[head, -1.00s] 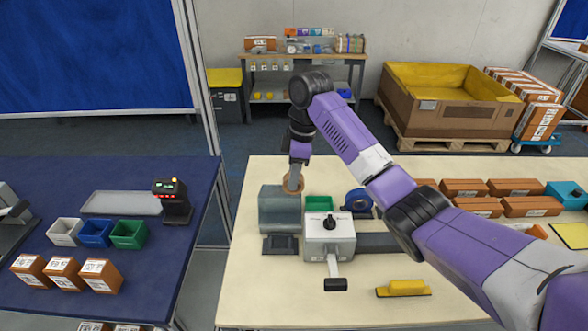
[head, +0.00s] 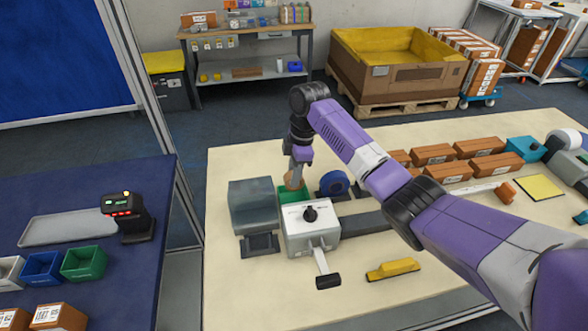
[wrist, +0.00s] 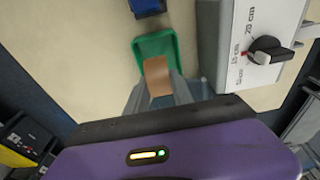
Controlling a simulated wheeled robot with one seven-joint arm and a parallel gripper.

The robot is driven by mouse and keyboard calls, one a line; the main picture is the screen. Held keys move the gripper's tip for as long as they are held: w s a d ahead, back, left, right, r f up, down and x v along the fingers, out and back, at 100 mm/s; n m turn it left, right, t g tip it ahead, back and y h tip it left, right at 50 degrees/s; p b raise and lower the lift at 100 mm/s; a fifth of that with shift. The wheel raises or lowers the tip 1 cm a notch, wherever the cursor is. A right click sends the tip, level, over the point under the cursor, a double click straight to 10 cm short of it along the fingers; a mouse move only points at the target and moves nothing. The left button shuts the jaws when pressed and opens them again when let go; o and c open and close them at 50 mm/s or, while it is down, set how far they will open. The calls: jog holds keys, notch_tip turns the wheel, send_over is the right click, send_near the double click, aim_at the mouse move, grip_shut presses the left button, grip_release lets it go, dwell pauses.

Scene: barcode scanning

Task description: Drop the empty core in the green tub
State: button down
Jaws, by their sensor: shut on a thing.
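The empty core (wrist: 157,75) is a brown cardboard ring held between the fingers of my gripper (wrist: 160,92) in the wrist view. In the head view the core (head: 295,180) is partly hidden by my gripper (head: 297,175). The green tub (head: 283,193) is on the cream table behind the grey dispenser. In the wrist view the green tub (wrist: 150,45) lies under and just beyond the core, which overlaps its near end. I cannot tell the exact height of the core above the tub.
A grey box (head: 253,205) is left of the tub. A dispenser with a black knob (head: 310,214) stands in front of it and a blue tape roll (head: 334,183) to its right. Another green bin (head: 84,263) is on the blue table.

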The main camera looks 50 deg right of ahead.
jog(key=shift+f+b, duration=1.45)
jog(key=shift+f, duration=1.45)
jog(key=c, duration=1.4)
grip_release()
jog(key=shift+r+p, duration=2.25)
jog(key=shift+r, duration=0.3)
